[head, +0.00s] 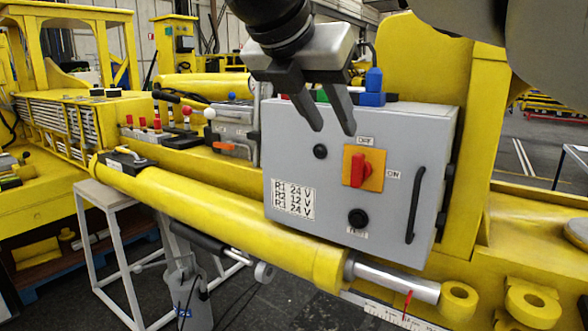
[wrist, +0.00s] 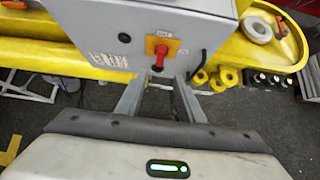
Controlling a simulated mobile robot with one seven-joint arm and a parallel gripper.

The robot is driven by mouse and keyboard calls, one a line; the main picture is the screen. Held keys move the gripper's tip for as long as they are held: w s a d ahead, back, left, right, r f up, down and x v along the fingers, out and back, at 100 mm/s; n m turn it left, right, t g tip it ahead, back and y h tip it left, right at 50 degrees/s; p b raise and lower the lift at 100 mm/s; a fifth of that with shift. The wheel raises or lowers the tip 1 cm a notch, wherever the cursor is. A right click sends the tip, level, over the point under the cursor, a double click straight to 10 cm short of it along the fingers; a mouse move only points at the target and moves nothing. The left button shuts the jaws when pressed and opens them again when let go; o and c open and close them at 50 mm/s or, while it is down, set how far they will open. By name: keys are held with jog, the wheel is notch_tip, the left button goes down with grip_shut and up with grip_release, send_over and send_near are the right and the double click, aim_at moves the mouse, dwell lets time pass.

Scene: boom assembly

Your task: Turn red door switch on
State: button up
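The red door switch (head: 361,169) sits on a square yellow-orange plate (head: 374,178) on the door of a grey control box (head: 300,150). Its handle stands upright, with an "OFF" label above the plate and an "ON" label to its right. My gripper (head: 334,130) is open and empty in front of the box, above and left of the switch in the head view. In the wrist view the red switch (wrist: 159,58) shows beyond and between the two spread fingers (wrist: 158,100), apart from them.
The door also carries a black knob (head: 357,217) below the switch, a black round part (head: 320,151) and a black handle (head: 415,205) at right. A yellow cylinder (head: 220,215) runs below the box.

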aim_at(355, 170)
jog(key=b+x, duration=0.1)
jog(key=x, duration=1.6)
jog(key=c, duration=0.7)
jog(key=shift+b, duration=0.3)
